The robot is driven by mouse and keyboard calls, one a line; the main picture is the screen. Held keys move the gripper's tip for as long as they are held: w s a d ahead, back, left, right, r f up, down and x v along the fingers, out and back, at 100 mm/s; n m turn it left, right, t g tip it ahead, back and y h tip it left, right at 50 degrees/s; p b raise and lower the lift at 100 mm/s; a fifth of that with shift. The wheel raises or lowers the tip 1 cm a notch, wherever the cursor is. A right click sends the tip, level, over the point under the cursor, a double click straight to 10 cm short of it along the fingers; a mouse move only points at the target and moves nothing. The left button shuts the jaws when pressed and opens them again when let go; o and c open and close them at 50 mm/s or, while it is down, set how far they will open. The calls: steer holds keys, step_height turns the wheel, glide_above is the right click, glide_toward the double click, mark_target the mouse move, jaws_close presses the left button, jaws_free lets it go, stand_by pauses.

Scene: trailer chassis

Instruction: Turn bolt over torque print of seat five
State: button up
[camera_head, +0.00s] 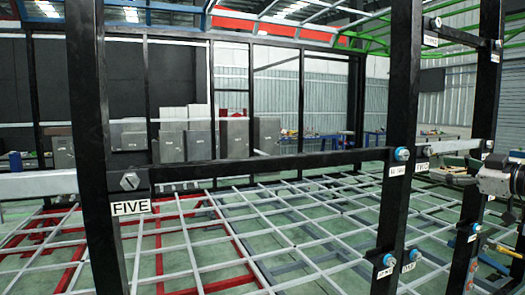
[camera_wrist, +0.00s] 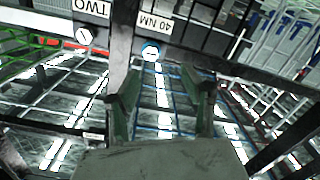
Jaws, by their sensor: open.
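In the head view, the label FIVE (camera_head: 131,207) is on a dark post at the left. A grey bolt (camera_head: 130,181) sits just above it. On the middle post, a blue-rimmed bolt (camera_head: 402,154) sits over a small print (camera_head: 397,170) too small to read. My gripper (camera_head: 458,179) enters from the right edge, far from the FIVE label. The wrist view is upside down. There my open, empty gripper (camera_wrist: 165,82) has a finger on each side, and a blue-rimmed bolt (camera_wrist: 151,51) beside a 40 NM print (camera_wrist: 155,23) shows beyond the fingertips, apart from them.
In the wrist view, a TWO label (camera_wrist: 92,8) and grey bolt (camera_wrist: 84,38) are left of the 40 NM print. In the head view, dark posts (camera_head: 400,110) and a crossbar (camera_head: 270,163) stand before a floor grid (camera_head: 290,225). More blue-rimmed bolts (camera_head: 389,260) are low right.

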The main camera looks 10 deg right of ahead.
mark_target(406, 156)
steer(key=shift+n+t, duration=0.3)
steer(key=shift+n, duration=0.1)
steer(key=w, duration=0.4)
steer(key=w+p, duration=0.1)
steer(key=w, duration=0.3)
steer(key=w+r, duration=0.1)
steer(key=w, duration=0.3)
steer(key=shift+w+a+p, duration=0.2)
steer(key=shift+a+p, duration=0.1)
steer(key=shift+a, duration=0.1)
steer(key=shift+c, duration=0.4)
jaws_close()
